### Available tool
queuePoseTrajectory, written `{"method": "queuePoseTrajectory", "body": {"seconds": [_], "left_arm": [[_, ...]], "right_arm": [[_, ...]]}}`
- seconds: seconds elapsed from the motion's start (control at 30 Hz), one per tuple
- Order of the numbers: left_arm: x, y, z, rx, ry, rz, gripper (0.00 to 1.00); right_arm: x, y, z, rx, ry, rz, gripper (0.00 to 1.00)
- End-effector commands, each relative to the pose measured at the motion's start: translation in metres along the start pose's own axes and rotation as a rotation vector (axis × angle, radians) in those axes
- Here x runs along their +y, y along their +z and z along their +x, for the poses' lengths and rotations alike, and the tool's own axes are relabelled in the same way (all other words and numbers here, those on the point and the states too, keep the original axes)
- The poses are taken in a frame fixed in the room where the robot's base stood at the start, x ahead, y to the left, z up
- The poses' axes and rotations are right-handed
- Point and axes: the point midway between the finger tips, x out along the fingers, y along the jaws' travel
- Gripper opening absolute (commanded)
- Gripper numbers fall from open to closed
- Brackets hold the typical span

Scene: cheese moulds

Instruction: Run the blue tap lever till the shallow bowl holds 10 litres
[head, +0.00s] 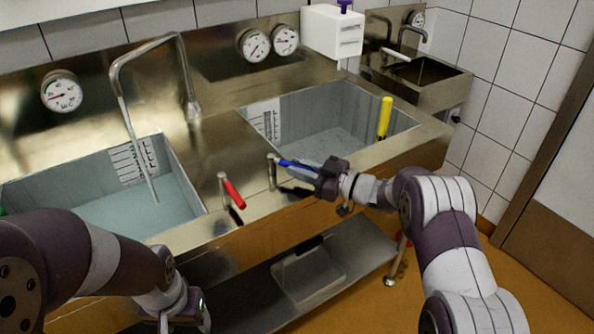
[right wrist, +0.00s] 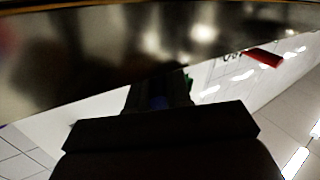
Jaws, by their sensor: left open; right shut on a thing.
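The blue tap lever (head: 297,164) stands on the front rim between two basins. My right gripper (head: 318,172) is shut on its free end; in the right wrist view only a bit of blue (right wrist: 160,101) shows between the dark jaws. The left basin (head: 184,172) holds pale bluish water, with a scale (head: 135,160) on its wall. A thin pale stream (head: 143,165) falls into it from the arched spout (head: 150,45). The right basin (head: 335,105) also has a scale (head: 264,120). I cannot tell which is the shallow bowl. My left gripper (head: 190,316) is open at the bottom, below the left basin's front.
A yellow cylinder (head: 385,118) stands in the right basin. Round dials (head: 61,92) are on the back. A shelf (head: 240,295) with a tray (head: 308,275) lies below.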

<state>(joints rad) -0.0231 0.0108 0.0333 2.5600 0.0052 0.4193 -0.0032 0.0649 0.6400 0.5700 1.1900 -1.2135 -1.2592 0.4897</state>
Motion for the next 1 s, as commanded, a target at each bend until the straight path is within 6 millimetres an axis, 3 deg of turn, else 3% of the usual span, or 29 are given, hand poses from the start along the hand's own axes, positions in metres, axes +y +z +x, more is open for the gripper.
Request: {"method": "queuePoseTrajectory", "body": {"seconds": [0.3, 0.8, 0.83, 0.9, 1.0], "left_arm": [[0.0, 0.0, -0.0001, 0.0, 0.0, 0.0, 0.62], [0.0, 0.0, 0.0, 0.0, 0.0, 0.0, 0.62], [0.0, 0.0, 0.0, 0.0, 0.0, 0.0, 0.62], [0.0, 0.0, 0.0, 0.0, 0.0, 0.0, 0.62], [0.0, 0.0, 0.0, 0.0, 0.0, 0.0, 0.62]], "right_arm": [[0.0093, 0.002, 0.0005, 0.023, -0.108, -0.001, 0.0], [0.0104, 0.0019, 0.0008, 0.027, -0.127, -0.001, 0.0], [0.0104, 0.0019, 0.0009, 0.027, -0.127, -0.001, 0.25], [0.0104, 0.0018, 0.0009, 0.027, -0.127, -0.001, 0.44], [0.0103, 0.0018, 0.0009, 0.027, -0.127, -0.001, 0.44]]}}
